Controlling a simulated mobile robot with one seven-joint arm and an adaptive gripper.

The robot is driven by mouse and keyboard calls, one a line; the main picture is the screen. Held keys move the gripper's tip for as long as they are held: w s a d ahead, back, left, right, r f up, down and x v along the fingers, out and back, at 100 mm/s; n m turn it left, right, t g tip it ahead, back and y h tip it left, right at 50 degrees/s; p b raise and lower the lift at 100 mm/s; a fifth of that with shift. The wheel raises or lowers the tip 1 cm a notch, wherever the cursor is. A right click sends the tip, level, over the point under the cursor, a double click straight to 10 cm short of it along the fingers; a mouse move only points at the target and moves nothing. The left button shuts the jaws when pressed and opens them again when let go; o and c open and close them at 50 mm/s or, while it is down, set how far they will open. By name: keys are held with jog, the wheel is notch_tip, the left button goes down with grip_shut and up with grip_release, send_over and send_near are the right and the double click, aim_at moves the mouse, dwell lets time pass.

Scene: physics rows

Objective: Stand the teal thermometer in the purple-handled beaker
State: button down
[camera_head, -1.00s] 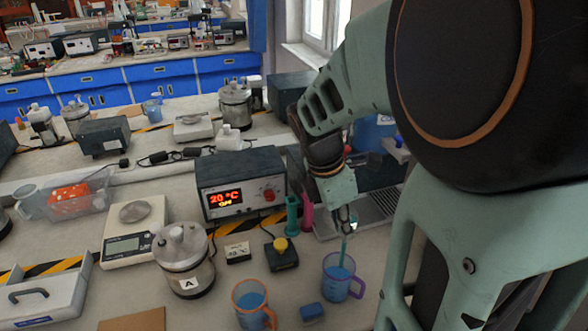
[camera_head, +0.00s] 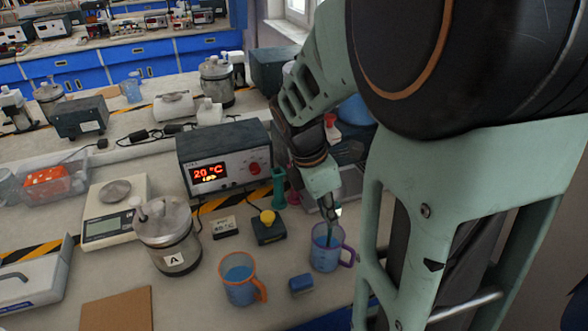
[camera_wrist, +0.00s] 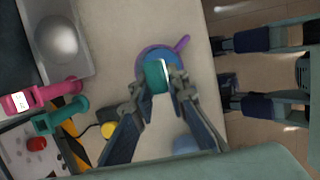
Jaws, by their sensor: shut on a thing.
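The purple-handled beaker (camera_head: 324,258) stands upright on the bench with blue content inside; in the wrist view its rim and purple handle (camera_wrist: 181,43) show beyond the fingers. My gripper (camera_head: 330,209) is just above the beaker's mouth, pointing down, with its fingers shut on the teal thermometer (camera_head: 328,236). The thermometer is near upright, its lower part inside the beaker's outline. Its teal top (camera_wrist: 157,76) sits between my fingertips (camera_wrist: 158,88) in the wrist view, over the beaker. Whether its lower end touches the bottom cannot be told.
An orange-handled beaker (camera_head: 238,282) and a small blue block (camera_head: 301,284) stand left of the purple one. A yellow-knobbed box (camera_head: 268,229), a green cylinder (camera_head: 279,188) and a heater unit showing 20 °C (camera_head: 224,160) stand behind. A metal pot (camera_head: 168,240) is farther left.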

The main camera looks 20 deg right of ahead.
jog(key=c, duration=1.8)
grip_release()
jog(key=v, duration=0.7)
jog(key=shift+a+r, duration=0.1)
jog(key=shift+r, duration=0.15)
